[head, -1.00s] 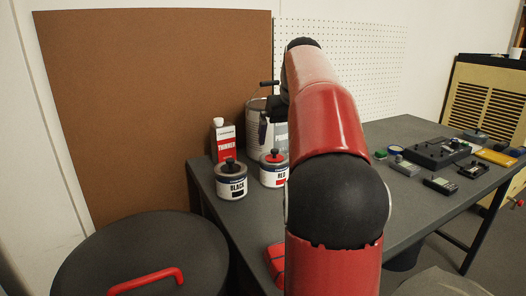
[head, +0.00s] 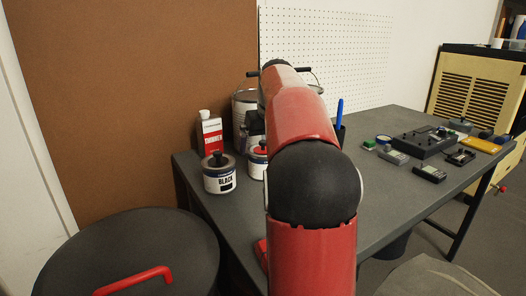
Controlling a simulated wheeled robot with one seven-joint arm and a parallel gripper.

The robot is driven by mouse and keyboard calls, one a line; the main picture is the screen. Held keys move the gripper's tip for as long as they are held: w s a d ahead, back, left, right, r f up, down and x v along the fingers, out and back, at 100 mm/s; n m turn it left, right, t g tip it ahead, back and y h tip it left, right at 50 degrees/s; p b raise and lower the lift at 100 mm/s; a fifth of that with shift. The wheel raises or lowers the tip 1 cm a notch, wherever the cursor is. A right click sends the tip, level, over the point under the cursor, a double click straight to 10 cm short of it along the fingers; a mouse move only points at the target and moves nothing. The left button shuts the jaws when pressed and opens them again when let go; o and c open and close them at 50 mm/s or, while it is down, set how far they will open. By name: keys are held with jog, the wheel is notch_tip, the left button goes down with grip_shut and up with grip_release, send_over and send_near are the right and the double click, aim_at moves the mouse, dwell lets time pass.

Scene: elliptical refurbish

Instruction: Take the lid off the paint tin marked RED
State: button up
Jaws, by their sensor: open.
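The RED paint tin (head: 257,163) is small and white-banded with a red top. It stands at the left end of the grey table, and my arm hides its right side and most of its label. The matching BLACK tin (head: 219,178) stands to its left, with a dark lid and knob. My gripper (head: 252,132) shows only in part, as dark pieces left of my arm, just above and behind the RED tin in the picture. It is open. I cannot tell whether it touches the lid.
A red-and-white THINNER can (head: 209,134) and a large metal tin (head: 243,105) stand behind. A dark round bin lid with a red handle (head: 135,281) is at lower left. Several devices surround a dark box (head: 423,142) on the right; the table's middle is clear.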

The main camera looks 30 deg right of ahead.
jog(key=c, duration=1)
jog(key=shift+o, duration=0.2)
